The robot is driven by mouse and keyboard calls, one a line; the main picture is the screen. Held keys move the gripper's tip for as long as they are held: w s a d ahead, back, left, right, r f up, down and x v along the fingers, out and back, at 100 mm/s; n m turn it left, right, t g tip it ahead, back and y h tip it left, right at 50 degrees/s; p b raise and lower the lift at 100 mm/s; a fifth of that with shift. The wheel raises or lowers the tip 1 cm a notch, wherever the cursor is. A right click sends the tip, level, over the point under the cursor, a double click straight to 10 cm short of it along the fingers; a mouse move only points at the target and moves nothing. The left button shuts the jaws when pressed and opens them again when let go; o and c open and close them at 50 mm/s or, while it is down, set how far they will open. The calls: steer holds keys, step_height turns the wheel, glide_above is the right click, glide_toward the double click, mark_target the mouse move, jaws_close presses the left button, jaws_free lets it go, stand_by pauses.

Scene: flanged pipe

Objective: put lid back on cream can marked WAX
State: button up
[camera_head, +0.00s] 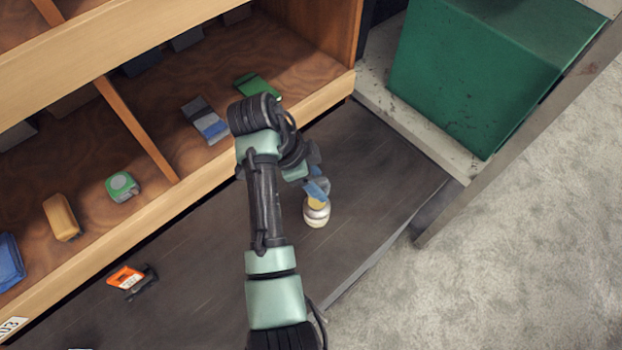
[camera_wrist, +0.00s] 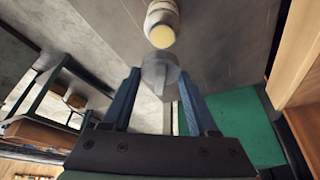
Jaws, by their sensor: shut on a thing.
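The cream can (camera_head: 316,217) stands on the dark bench top. Its open mouth shows something yellow inside. In the wrist view the can (camera_wrist: 161,14) is at the top middle, with the yellow opening facing me. No marking can be read on it. My gripper (camera_head: 317,188) is just beside and above the can's mouth. In the wrist view its two blue fingers are shut on a round grey lid (camera_wrist: 158,76). The lid appears just short of the can's mouth; whether they touch cannot be told. In the head view the lid is mostly hidden by my gripper.
A wooden shelf (camera_head: 170,208) runs along the left, holding a green tape measure (camera_head: 122,186), a tan block (camera_head: 61,217) and other items. An orange tool (camera_head: 126,278) lies on the dark bench top (camera_head: 190,285). A large green box (camera_head: 470,85) stands at upper right.

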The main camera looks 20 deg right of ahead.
mark_target(315, 202)
step_height(315, 202, down, 2)
steer(key=shift+d+b, duration=0.1)
steer(key=shift+b, duration=0.55)
steer(key=shift+f+b, duration=1.45)
steer(key=shift+f, duration=0.4)
steer(key=shift+f, duration=0.1)
stand_by(0.7)
steer(key=o, duration=1.5)
steer(key=shift+p, duration=0.35)
steer(key=shift+r+p, duration=2.9)
steer(key=shift+r, duration=0.65)
